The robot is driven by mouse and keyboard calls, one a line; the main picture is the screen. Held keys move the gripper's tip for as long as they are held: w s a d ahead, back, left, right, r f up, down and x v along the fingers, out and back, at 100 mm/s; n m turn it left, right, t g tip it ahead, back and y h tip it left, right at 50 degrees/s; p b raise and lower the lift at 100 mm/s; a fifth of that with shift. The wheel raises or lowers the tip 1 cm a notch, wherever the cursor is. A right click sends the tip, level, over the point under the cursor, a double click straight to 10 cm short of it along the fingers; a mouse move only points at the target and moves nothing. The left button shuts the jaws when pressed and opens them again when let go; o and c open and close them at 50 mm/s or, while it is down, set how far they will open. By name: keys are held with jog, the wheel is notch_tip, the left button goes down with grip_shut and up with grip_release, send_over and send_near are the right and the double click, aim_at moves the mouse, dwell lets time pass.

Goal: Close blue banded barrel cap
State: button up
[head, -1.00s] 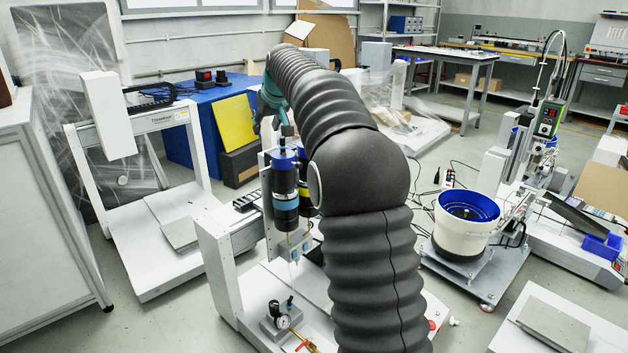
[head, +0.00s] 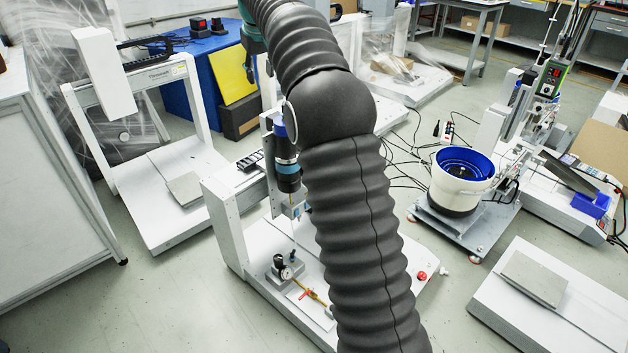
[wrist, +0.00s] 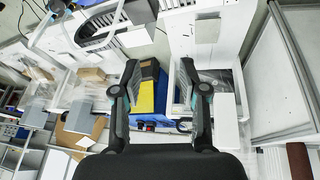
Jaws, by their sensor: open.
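The blue banded barrel (head: 288,182) stands upright on the gantry's (head: 226,221) crossbeam, in the middle of the head view. It is dark with a light blue band, and a blue part shows at its top. My arm covers its right side and part of its top, so I cannot tell how its cap stands. My gripper (wrist: 159,82) is open and empty in the wrist view, its fingers wide apart. I cannot make out the barrel in the wrist view.
A second white gantry (head: 184,125) stands at the left, by a white cabinet (head: 50,180). A bowl feeder (head: 455,188) stands to the right. A gauge (head: 285,272) sits on the gantry's base below the barrel. Open floor lies at the front left.

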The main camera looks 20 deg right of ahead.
jog(key=s+r+b, duration=0.1)
jog(key=s+r, duration=0.2)
jog(key=s, duration=0.4)
jog(key=s+r, duration=0.4)
jog(key=s, duration=0.2)
jog(key=s+f+m+b, duration=0.1)
jog(key=s+f, duration=0.5)
jog(key=s, duration=0.7)
jog(key=s+f+m+b, duration=0.1)
jog(key=s+f, duration=0.6)
jog(key=s, duration=0.6)
jog(key=shift+d+t, duration=0.15)
jog(key=shift+t, duration=0.25)
jog(key=shift+w+f, duration=0.1)
